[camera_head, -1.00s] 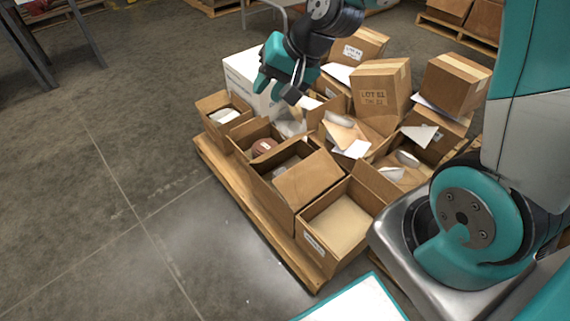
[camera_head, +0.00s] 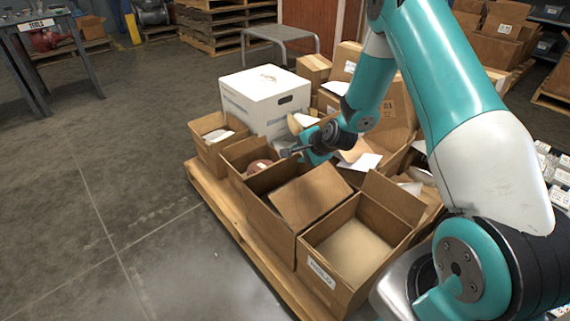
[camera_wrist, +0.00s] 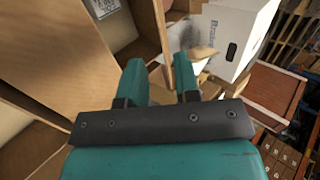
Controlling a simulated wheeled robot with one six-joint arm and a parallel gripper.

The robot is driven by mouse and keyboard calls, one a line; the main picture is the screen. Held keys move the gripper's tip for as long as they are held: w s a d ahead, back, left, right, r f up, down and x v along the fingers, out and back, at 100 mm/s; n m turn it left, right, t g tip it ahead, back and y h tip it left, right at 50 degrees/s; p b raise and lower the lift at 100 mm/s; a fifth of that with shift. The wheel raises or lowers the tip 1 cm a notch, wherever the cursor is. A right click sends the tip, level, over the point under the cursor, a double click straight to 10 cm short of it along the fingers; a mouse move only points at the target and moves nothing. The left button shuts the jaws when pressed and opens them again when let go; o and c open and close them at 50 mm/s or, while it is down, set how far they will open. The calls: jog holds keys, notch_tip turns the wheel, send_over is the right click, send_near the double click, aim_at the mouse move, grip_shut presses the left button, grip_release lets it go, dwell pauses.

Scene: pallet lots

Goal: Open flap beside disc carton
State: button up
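My gripper (camera_head: 290,153) hangs just right of the disc, above the cartons' edges. In the wrist view my gripper (camera_wrist: 160,80) has its two teal fingers apart, with a cardboard edge (camera_wrist: 160,32) showing beyond the gap. I cannot tell whether the fingers touch that edge. The disc is not clearly seen in the wrist view.
A white box (camera_head: 262,105) stands behind the cartons. A small open carton (camera_head: 215,140) is at the far left, and another open carton (camera_head: 345,250) at the front right. Loose papers and stacked boxes crowd the right. The floor (camera_head: 100,200) left of the pallet is clear.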

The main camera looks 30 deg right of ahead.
jog(key=b+x, duration=0.3)
jog(key=x, duration=0.7)
jog(key=shift+w+f, duration=0.25)
grip_shut()
